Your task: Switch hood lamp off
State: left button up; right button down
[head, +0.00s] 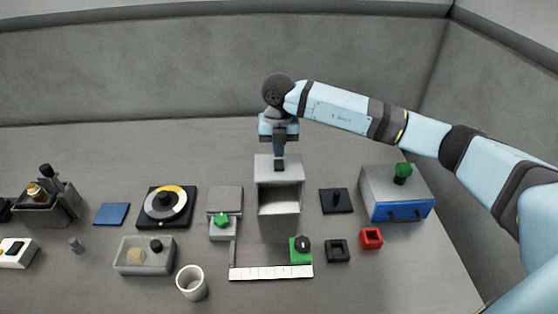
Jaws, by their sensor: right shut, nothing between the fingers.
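A grey box-shaped hood (264,174) with an open front stands in the middle of the table. Its inside looks pale and bright at the bottom; I cannot tell for sure whether a lamp is lit. My right gripper (280,166) points straight down at the top of the hood, shut and empty. Its fingertips are at or just above the hood's top; I cannot tell whether they touch. Any switch there is hidden by the fingers. My left gripper is not in view.
Left of the hood are a grey block with a green knob (221,220), a round dial (165,205) and a clear bin (130,264). A white cup (192,283) stands in front.

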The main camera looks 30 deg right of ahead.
aim_at(279, 161)
jog(key=shift+r+p, duration=1.15)
jog(key=shift+r, duration=1.2)
jog(key=shift+f, duration=0.1)
